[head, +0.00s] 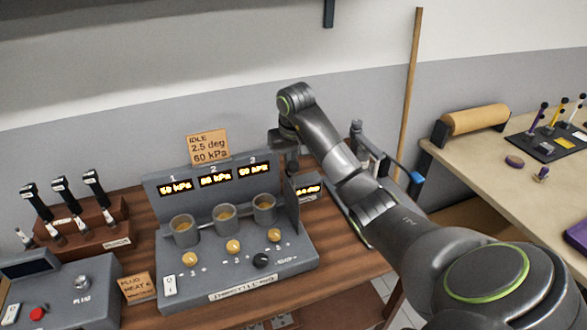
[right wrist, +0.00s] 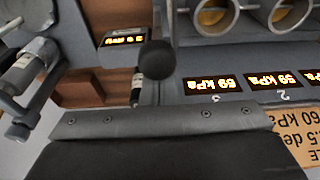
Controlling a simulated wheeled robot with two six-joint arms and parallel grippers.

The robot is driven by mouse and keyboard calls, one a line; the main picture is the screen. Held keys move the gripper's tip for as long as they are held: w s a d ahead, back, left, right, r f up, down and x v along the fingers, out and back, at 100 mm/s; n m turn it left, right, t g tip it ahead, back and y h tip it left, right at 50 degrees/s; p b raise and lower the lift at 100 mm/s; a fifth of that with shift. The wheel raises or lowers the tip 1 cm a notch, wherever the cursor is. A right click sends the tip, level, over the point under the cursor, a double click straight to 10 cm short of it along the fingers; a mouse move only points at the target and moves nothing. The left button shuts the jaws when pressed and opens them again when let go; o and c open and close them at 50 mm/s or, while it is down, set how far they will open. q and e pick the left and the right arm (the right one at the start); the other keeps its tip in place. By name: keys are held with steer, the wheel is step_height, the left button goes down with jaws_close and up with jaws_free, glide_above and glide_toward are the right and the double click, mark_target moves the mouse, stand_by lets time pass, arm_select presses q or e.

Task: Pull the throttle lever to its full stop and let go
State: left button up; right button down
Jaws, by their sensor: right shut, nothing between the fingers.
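The throttle lever shows in the right wrist view as a dark round knob (right wrist: 157,60) beside the small lit display, at the edge of the gauge panel. In the head view I cannot make the lever out; my right arm and gripper cover that area. My right gripper (head: 291,162) is shut and empty at the right end of the grey throttle unit (head: 240,278). In the right wrist view its dark jaws fill the bottom, close to the knob; contact cannot be told. An orange card (head: 208,147) reads IDLE, 2.5 deg, 60 kPa. My left gripper is out of view.
Three cups (head: 225,216) and several yellow knobs stand on the unit's front. A brown rack (head: 82,228) with black-handled tools is at left, above a grey box with a red button (head: 38,313). A beige bench (head: 479,165) stands at right.

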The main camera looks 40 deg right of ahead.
mark_target(296, 168)
steer(key=shift+s, duration=0.1)
steer(key=shift+s+a+r, duration=0.1)
steer(key=shift+s+a, duration=0.05)
steer(key=shift+s, duration=0.4)
steer(key=shift+s+a+r, duration=0.1)
steer(key=shift+s, duration=0.4)
steer(key=shift+p, duration=0.35)
steer(key=shift+s+a+p, duration=0.2)
steer(key=shift+s+p, duration=0.5)
steer(key=shift+s, duration=0.05)
steer(key=shift+s+a+f, duration=0.1)
steer(key=shift+s+f, duration=0.05)
steer(key=shift+s, duration=0.25)
